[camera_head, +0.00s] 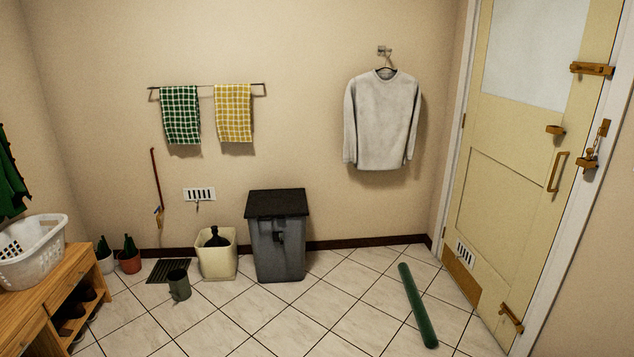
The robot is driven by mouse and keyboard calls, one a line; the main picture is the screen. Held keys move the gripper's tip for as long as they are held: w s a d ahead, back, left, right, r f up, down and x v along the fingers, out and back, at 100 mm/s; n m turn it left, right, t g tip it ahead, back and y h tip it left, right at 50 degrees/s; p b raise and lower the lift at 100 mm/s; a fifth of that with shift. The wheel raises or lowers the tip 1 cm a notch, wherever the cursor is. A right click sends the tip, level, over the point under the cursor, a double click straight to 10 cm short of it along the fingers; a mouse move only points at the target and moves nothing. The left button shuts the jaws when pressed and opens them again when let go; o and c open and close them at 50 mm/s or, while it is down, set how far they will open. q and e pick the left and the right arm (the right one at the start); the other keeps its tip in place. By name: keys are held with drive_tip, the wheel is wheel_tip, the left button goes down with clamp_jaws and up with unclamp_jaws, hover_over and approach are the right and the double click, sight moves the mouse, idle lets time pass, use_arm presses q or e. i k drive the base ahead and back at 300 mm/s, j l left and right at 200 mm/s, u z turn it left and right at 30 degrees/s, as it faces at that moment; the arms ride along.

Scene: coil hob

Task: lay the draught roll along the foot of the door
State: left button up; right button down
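The draught roll (417,303) is a long green cylinder lying on the tiled floor in the head view, right of centre. It lies at a slant, its far end to the left and its near end to the right. The cream door (506,180) stands shut at the right, with a frosted pane above and a brown kick plate (461,280) at its foot. A strip of bare floor lies between the roll and the door's foot. Neither of my grippers shows in this view.
A wooden bench (33,307) with a white basket (35,252) is at the left. The middle floor is clear. A bolt (511,317) sits low on the door.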

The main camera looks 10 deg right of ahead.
sight(428, 334)
drive_tip(key=i+z, duration=0.15)
drive_tip(key=i, duration=0.55)
drive_tip(key=i+z, duration=0.15)
drive_tip(key=i, duration=0.5)
drive_tip(key=i+j+z, duration=0.15)
drive_tip(key=i, duration=0.55)
